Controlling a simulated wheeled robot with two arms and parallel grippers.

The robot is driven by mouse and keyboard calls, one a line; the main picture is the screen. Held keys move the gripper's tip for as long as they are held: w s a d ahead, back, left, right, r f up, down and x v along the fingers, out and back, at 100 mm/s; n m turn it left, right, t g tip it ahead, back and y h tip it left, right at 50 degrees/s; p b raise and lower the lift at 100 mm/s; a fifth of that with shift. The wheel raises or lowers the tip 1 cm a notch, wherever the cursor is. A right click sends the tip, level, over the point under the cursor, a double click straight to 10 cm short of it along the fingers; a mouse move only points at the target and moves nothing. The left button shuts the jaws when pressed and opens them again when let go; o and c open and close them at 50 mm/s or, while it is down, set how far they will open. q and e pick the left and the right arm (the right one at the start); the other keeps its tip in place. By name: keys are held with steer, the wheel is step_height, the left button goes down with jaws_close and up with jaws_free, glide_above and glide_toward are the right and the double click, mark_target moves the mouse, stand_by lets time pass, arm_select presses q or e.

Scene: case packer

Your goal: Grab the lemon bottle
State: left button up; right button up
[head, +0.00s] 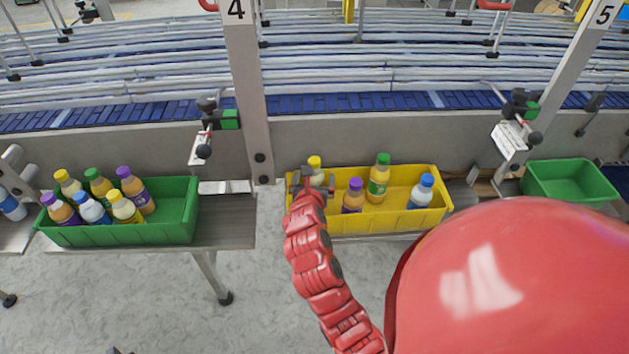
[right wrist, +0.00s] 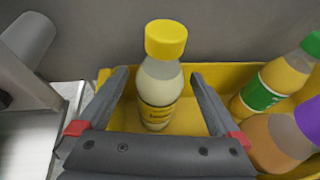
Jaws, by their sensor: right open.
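The lemon bottle (head: 316,171), with a yellow cap, pale contents and a yellow label, stands upright at the left end of the yellow crate (head: 402,172). In the right wrist view the lemon bottle (right wrist: 158,85) stands between the two fingers of my right gripper (right wrist: 160,92). The fingers are apart, with a gap to the bottle on each side. In the head view my right gripper (head: 308,184) is over the crate's left end and partly hides the bottle. My left gripper is not in view.
The yellow crate also holds a purple-capped bottle (head: 353,196), a green-capped orange bottle (head: 379,180) and a blue-capped white bottle (head: 420,192). A green crate (head: 175,213) with several bottles stands left. An empty green crate (head: 570,182) stands right. A post (head: 248,100) rises behind.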

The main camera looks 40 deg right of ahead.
steer(key=shift+w+d+f, duration=0.15)
steer(key=shift+w+f, duration=0.05)
steer(key=shift+w, duration=0.05)
steer(key=shift+c, duration=0.3)
steer(key=shift+r, duration=0.1)
jaws_close()
